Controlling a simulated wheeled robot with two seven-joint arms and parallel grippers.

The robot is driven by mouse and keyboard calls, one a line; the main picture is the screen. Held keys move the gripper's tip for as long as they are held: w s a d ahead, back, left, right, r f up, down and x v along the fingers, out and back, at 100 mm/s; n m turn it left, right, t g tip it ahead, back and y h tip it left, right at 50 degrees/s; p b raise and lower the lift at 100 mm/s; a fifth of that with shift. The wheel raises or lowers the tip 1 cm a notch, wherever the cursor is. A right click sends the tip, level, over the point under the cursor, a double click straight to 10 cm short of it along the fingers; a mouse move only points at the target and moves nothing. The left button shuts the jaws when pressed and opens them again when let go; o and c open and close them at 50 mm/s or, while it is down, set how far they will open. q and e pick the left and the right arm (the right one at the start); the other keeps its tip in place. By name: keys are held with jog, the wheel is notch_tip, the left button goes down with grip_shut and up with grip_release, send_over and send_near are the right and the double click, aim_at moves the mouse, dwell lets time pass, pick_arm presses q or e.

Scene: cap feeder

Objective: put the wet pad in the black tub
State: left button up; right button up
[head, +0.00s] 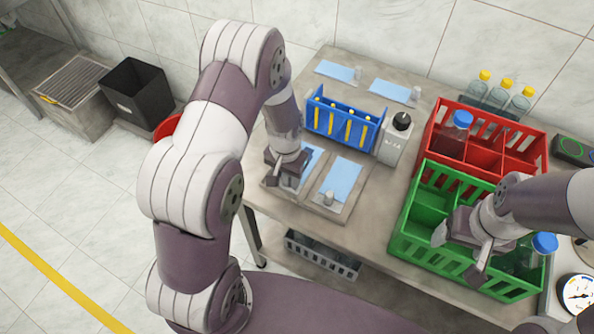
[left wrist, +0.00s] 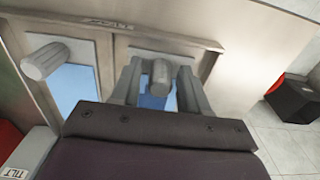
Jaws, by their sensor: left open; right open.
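Light-blue pads lie on the table, two on front trays, the left one (head: 311,158) and the right one (head: 341,180), and two at the back (head: 336,71) (head: 389,91). I cannot tell which is wet. My left gripper (head: 284,176) is open over the front left pad. In the left wrist view its fingers (left wrist: 160,88) stand either side of a grey knob (left wrist: 160,72), with blue pad below; contact is unclear. The black tub (head: 136,92) stands far left, near the floor, and also shows in the left wrist view (left wrist: 293,102). My right gripper (head: 462,243) is open over the green crate.
A blue rack (head: 344,124) with yellow strips and a white bottle (head: 396,140) stand behind the front pads. The red crate (head: 533,140) and green crate (head: 410,254) fill the table's right. A red container (head: 167,127) is beside the tub, partly behind my left arm.

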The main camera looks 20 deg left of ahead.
pick_arm(q)
grip_shut()
notch_tip(320, 180, up, 7)
jog(key=p, duration=0.6)
dwell(0.4)
